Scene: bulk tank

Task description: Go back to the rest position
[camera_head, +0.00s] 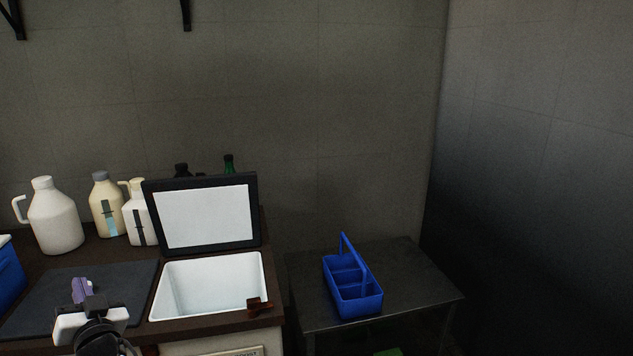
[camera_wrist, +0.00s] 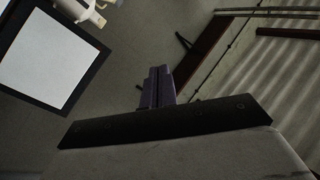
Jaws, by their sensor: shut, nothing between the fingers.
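My gripper (camera_head: 82,290) is at the lower left of the head view, over the dark mat on the counter. Its purple-grey fingers are together with nothing between them. In the wrist view the closed fingers (camera_wrist: 157,88) point up past the dark edge of the hand. No object is in contact with the fingers in either view.
An open white basin (camera_head: 210,285) with a raised lid (camera_head: 205,216) is right of my gripper. White jugs (camera_head: 56,218) stand behind the mat. A blue caddy (camera_head: 352,278) sits on a side table (camera_head: 420,283). A blue container (camera_head: 8,275) is at the left edge.

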